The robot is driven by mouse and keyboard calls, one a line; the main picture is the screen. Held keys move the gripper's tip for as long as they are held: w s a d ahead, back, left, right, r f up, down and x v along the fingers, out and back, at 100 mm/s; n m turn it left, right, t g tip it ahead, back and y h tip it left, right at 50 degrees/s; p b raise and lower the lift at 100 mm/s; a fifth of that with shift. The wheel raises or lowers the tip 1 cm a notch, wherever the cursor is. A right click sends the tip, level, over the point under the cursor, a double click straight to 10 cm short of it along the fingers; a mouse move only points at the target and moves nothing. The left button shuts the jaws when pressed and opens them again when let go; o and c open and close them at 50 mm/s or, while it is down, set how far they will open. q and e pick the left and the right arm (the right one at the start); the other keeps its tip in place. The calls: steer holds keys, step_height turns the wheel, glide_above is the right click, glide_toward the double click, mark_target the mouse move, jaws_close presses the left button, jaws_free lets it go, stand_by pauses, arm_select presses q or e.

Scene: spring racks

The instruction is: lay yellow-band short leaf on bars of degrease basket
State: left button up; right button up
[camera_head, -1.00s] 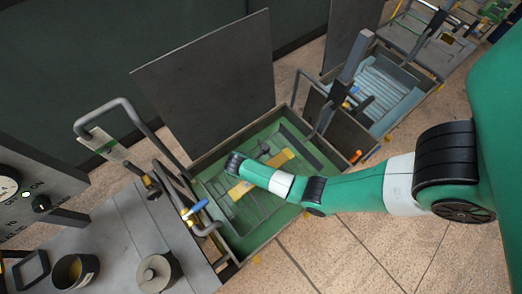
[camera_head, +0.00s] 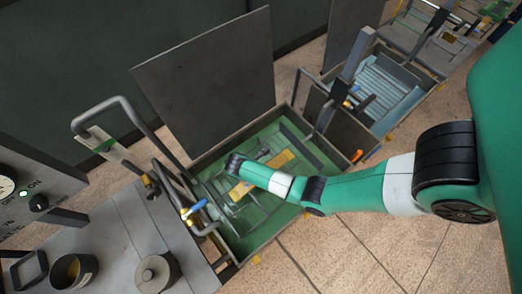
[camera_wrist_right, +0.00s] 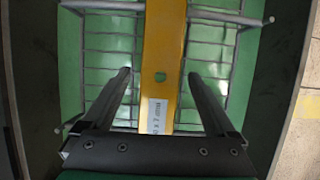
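The yellow leaf (camera_wrist_right: 163,50) is a long flat strip with a hole and a white printed label. In the right wrist view it runs lengthwise over the wire bars of the basket (camera_wrist_right: 100,60). It appears to lie on the bars, but I cannot tell whether it touches them along its length. My right gripper (camera_wrist_right: 160,77) is open, with one finger on each side of the leaf and gaps showing. In the head view the leaf (camera_head: 281,160) shows inside the green tank, partly hidden by my right arm. My left gripper is not in view.
The green-lined tank (camera_head: 262,243) has dark walls and a raised lid (camera_head: 208,78) behind it. A blue-lined tank (camera_head: 410,110) stands to the upper right. A bench (camera_head: 115,240) with round containers and a bent handle (camera_head: 105,103) is at left.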

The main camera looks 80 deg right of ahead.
steer(key=shift+r, duration=0.1)
steer(key=p+v, duration=0.5)
steer(key=v, duration=0.8)
steer(key=shift+d, duration=0.15)
